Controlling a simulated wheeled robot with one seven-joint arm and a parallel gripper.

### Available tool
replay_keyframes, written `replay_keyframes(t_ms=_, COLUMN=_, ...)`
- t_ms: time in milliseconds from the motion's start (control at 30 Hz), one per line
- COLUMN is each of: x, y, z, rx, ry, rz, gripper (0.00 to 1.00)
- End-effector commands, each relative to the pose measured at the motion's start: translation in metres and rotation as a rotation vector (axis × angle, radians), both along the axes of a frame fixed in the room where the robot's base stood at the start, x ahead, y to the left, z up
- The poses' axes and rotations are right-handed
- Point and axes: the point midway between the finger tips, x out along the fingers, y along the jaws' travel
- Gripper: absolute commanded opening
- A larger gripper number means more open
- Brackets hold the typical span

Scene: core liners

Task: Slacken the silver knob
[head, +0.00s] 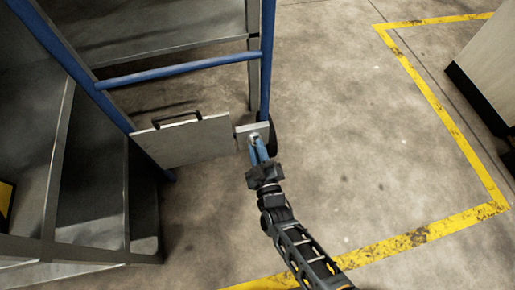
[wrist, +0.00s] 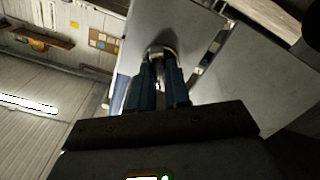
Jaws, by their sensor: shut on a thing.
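The silver knob (head: 254,136) sits on a small light plate (head: 245,130) at the right side of a blue-framed rack. In the wrist view the knob (wrist: 161,52) shows as a rounded metal piece on the grey plate (wrist: 190,25). My gripper (head: 256,146) reaches it from below right in the head view, its blue fingers closed on the knob. In the wrist view my gripper (wrist: 160,62) has both fingertips at the knob, which they partly hide.
A grey panel with a black handle (head: 183,139) is left of the small plate. The blue rack frame (head: 180,72) and metal shelves (head: 150,35) stand behind and left. The concrete floor to the right is open, marked by a yellow line (head: 440,103). A pale cabinet (head: 490,75) stands far right.

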Motion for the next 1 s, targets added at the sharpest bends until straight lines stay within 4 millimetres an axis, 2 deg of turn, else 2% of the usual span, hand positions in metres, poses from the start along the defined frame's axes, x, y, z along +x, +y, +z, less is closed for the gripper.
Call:
replay_keyframes(t_ms=200, x=0.0006, y=-0.0001, z=0.0007, rx=-0.054, ry=-0.017, rz=0.000, gripper=0.00)
replay_keyframes(t_ms=700, x=0.0006, y=0.0003, z=0.0008, rx=-0.067, ry=-0.021, rz=0.000, gripper=0.00)
replay_keyframes(t_ms=733, x=0.0006, y=0.0003, z=0.0008, rx=-0.067, ry=-0.021, rz=0.000, gripper=0.20)
replay_keyframes(t_ms=967, x=0.0003, y=0.0003, z=0.0003, rx=-0.067, ry=-0.020, rz=0.001, gripper=0.42)
replay_keyframes(t_ms=1000, x=0.0002, y=0.0003, z=0.0003, rx=-0.067, ry=-0.020, rz=0.001, gripper=0.43)
